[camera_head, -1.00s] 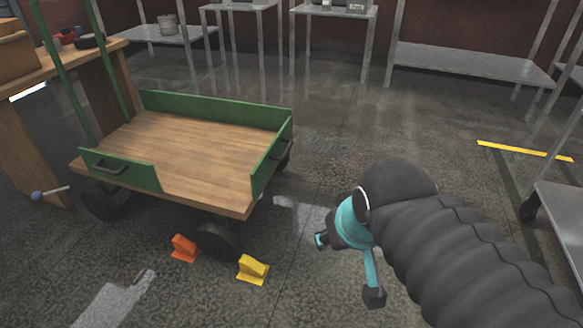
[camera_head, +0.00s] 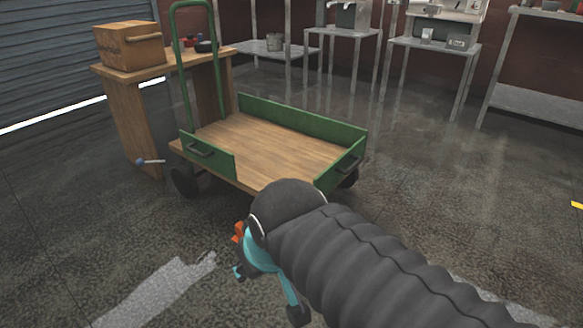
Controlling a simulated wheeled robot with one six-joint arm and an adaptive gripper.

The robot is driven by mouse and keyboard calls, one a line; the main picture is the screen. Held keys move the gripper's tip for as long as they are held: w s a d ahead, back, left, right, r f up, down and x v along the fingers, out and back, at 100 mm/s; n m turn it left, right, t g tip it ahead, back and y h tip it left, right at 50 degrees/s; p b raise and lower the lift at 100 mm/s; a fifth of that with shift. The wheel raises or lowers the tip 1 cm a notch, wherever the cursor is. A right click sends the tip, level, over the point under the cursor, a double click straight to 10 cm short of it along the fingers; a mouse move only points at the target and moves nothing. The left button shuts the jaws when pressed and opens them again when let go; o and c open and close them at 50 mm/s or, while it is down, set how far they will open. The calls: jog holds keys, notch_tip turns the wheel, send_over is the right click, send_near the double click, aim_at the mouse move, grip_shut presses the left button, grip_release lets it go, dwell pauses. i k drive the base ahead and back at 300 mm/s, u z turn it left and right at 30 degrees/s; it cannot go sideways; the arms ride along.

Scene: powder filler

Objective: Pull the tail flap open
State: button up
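A flat cart with a wooden deck (camera_head: 262,150) and green side panels stands in the middle of the head view. The green end flap (camera_head: 336,172), on the side away from the push handle, stands upright with a dark handle (camera_head: 348,164); it looks like the tail flap. My gripper (camera_head: 268,292) is in front of the cart, low in the picture, apart from the flap. Its teal fingers are spread, with nothing seen between them. My arm hides the cart's near right corner and the near wheel.
An orange wedge (camera_head: 239,231) is partly hidden by my gripper. A wooden bench (camera_head: 137,120) with a box (camera_head: 129,45) stands left of the cart. Open floor (camera_head: 430,200) lies right of the cart.

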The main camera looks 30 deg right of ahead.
aim_at(327, 180)
jog(key=u, duration=0.35)
jog(key=i, duration=1.4)
jog(key=z, duration=1.65)
